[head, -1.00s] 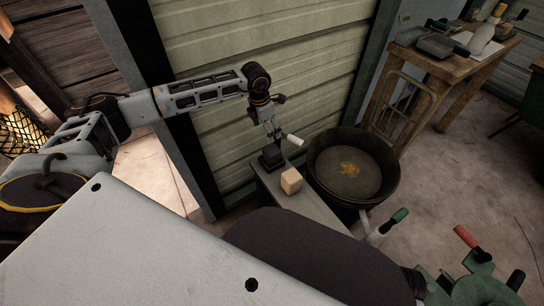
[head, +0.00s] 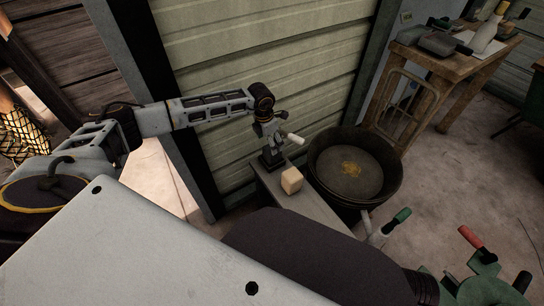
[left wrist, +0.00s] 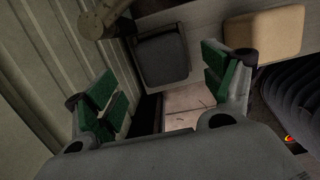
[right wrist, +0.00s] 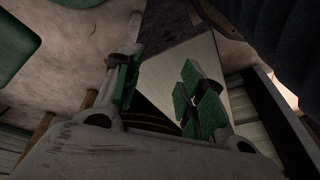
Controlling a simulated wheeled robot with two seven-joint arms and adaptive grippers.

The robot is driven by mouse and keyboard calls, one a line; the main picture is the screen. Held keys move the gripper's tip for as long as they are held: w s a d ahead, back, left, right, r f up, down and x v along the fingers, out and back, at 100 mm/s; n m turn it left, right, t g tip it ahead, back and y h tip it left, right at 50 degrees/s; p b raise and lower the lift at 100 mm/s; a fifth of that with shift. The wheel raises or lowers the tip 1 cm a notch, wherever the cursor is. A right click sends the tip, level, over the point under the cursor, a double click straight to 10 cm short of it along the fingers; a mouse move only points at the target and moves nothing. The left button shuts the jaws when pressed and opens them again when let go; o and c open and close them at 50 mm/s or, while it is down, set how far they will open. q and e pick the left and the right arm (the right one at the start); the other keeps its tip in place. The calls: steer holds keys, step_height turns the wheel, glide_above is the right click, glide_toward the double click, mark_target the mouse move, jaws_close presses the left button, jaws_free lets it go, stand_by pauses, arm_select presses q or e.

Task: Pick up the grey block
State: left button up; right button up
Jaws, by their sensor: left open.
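The grey block (head: 271,160), dark and squarish, sits at the far end of a narrow grey bench (head: 318,208) by the corrugated wall. It also shows in the left wrist view (left wrist: 162,58), just beyond my fingertips and roughly between them. My left gripper (head: 269,143) is right above the block, pointing down; in its wrist view its green-padded fingers (left wrist: 163,85) are apart with nothing held. Contact with the block cannot be seen. My right gripper (right wrist: 158,88) shows in its own wrist view with fingers apart and empty, away from the block.
A beige block (head: 291,181) stands on the bench near the grey one. A pale cylindrical handle (head: 292,138) is close beside my left gripper. A round dark tub (head: 318,164) stands right of the bench. A wooden table (head: 448,70) is at the back right.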

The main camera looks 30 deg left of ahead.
arm_select(q)
steer(key=shift+f, duration=0.1)
arm_select(e)
steer(key=shift+w, duration=0.1)
arm_select(q)
steer(key=shift+d+f+b, duration=0.1)
steer(key=shift+f+b, duration=0.2)
steer(key=shift+f, duration=0.2)
steer(key=f, duration=0.2)
steer(key=f+b, duration=0.1)
steer(key=shift+w+d+f, duration=0.2)
steer(key=shift+w, duration=0.05)
steer(key=shift+f, duration=0.3)
arm_select(e)
steer(key=shift+s+a+r, duration=0.15)
steer(key=shift+s+r, duration=0.05)
steer(key=shift+r, duration=0.8)
